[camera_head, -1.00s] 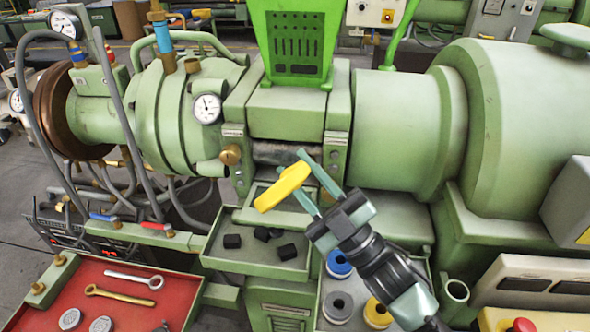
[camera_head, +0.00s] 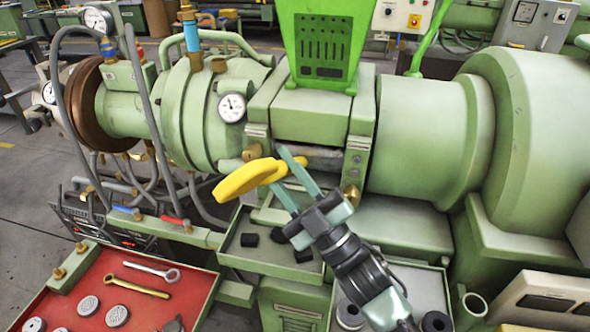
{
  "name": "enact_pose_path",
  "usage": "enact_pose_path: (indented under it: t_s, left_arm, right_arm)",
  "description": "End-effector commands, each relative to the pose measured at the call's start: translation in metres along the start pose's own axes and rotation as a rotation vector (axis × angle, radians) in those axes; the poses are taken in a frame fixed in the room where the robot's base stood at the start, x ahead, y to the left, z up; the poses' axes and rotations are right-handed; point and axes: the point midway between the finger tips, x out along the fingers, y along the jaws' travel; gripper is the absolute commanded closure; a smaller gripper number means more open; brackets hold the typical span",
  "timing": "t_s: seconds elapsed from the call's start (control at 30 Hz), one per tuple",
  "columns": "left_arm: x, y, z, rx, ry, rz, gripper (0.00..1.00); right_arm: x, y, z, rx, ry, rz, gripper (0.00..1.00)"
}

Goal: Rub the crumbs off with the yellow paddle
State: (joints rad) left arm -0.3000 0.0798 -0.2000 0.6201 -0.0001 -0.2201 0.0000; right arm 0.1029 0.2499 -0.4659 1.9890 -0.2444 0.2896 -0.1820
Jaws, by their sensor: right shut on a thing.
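My right gripper (camera_head: 279,168) is shut on the yellow paddle (camera_head: 243,179), gripping it near its right end. The paddle is held in the air, its broad end pointing left and slightly down. It is in front of the machine's middle block, above the grey-green tray (camera_head: 231,260). A dark metal roller or bar (camera_head: 326,158) shows in the slot under the block, partly hidden by the gripper and paddle. I cannot make out crumbs on it. My left gripper is not in view.
A red tray (camera_head: 82,300) at lower left holds two wrenches (camera_head: 140,287) and several grey discs. Another tray with rings (camera_head: 350,315) is at lower right, beneath my right arm. A brass knob (camera_head: 253,153) and a gauge (camera_head: 232,107) stick out close to the paddle.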

Motion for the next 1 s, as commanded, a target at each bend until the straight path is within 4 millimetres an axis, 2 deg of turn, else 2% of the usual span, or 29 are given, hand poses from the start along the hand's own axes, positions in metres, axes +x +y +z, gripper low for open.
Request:
enact_pose_path:
  t_s: [0.13,0.47,1.0]
  left_arm:
    - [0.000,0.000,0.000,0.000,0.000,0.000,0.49]
    - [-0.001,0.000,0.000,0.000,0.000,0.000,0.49]
    - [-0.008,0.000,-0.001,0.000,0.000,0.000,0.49]
  right_arm:
    - [0.006,-0.005,-0.001,-0.001,0.001,0.001,1.00]
    - [0.004,-0.007,-0.004,0.000,0.001,0.000,1.00]
    - [-0.016,-0.027,-0.047,0.001,0.001,0.001,1.00]
